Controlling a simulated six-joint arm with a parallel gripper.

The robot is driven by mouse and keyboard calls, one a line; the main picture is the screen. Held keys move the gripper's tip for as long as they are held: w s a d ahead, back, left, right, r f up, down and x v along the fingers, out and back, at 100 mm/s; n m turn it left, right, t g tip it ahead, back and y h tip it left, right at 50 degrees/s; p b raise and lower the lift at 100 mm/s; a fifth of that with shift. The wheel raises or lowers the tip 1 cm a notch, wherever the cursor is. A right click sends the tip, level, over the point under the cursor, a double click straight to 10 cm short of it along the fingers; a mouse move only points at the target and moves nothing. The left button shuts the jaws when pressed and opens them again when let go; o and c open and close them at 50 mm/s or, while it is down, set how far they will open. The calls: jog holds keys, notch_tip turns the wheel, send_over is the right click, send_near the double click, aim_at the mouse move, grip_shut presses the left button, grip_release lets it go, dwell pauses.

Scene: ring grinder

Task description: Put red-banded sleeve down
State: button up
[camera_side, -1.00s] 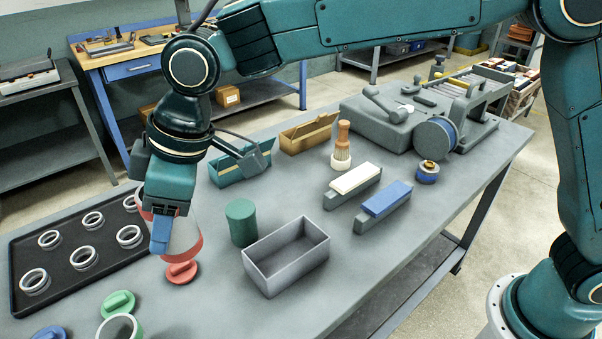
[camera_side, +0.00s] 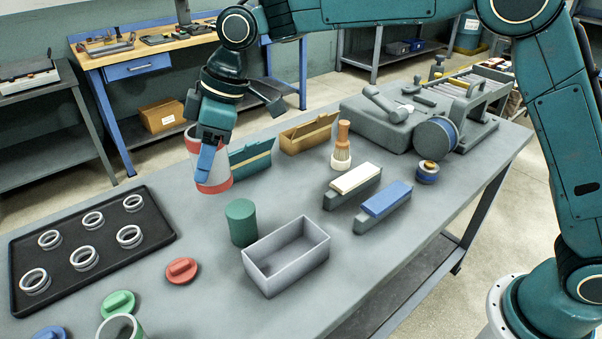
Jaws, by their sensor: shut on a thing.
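The red-banded sleeve (camera_side: 220,185) is a pale cylinder with red bands at its top and bottom. My gripper (camera_side: 206,172) is shut on it and covers part of its near side. The sleeve looks upright and appears held above the table, left of the teal box; the exact gap below it is hard to tell. A red lid-like disc with a raised grip (camera_side: 181,271) lies alone on the table, below and left of the sleeve in the picture.
A black tray (camera_side: 160,240) with several metal rings lies at left. A green cylinder (camera_side: 241,223) and an open grey box (camera_side: 315,255) stand in front of the sleeve. The teal box (camera_side: 252,160) is close at its right. Bare table lies between tray and green cylinder.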

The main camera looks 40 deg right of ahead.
jog(key=w+d, duration=0.4)
jog(key=d, duration=0.8)
jog(key=w+d, duration=0.4)
jog(key=d, duration=0.9)
jog(key=shift+w, duration=0.2)
notch_tip(320, 180, down, 16)
jog(key=shift+r, duration=0.2)
jog(key=shift+f, duration=0.1)
jog(key=shift+f, duration=2.05)
jog(key=shift+f, duration=0.1)
